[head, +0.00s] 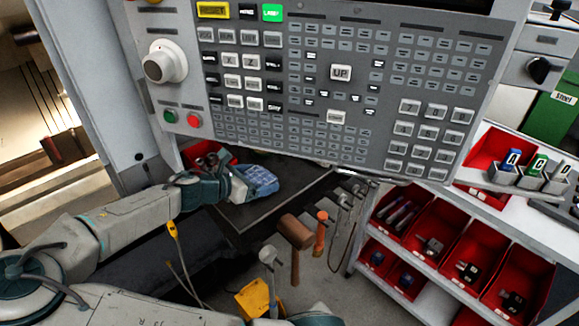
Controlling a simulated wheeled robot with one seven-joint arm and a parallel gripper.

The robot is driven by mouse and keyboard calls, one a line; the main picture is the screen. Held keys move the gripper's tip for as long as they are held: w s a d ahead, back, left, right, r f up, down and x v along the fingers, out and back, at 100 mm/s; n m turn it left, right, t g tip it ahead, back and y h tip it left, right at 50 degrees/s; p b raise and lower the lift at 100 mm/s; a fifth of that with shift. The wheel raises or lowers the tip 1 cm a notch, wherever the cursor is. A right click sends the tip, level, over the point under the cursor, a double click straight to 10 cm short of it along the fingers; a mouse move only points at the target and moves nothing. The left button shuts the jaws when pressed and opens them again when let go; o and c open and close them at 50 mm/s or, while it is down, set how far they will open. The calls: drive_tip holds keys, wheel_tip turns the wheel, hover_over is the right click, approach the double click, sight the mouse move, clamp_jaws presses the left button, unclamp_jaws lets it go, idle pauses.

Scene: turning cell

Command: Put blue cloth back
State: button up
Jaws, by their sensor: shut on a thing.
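The blue cloth (261,181) is a crumpled light-blue piece below the machine's control panel. My gripper (246,184) is shut on it, reaching in from the left. The cloth is at or just above a dark flat surface (232,216); I cannot tell whether it touches it. My fingertips are partly hidden by the cloth.
The control panel (335,80) overhangs the cloth closely. A red bin (190,156) sits behind my wrist. A mallet (296,232) and other tools hang in front of the dark surface. A shelf rack (395,262) with red bins stands at right.

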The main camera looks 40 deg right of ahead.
sight(265, 172)
drive_tip(key=d, duration=0.4)
drive_tip(key=d+p, duration=0.1)
drive_tip(key=d, duration=0.3)
drive_tip(key=w+d, duration=0.1)
drive_tip(key=d, duration=0.3)
drive_tip(key=shift+d, duration=0.2)
drive_tip(key=shift+f+p, duration=0.5)
drive_tip(key=shift+f, duration=1.3)
drive_tip(key=o, duration=0.8)
drive_tip(key=shift+f, duration=0.1)
drive_tip(key=shift+b+v, duration=0.5)
drive_tip(key=shift+v, duration=3.35)
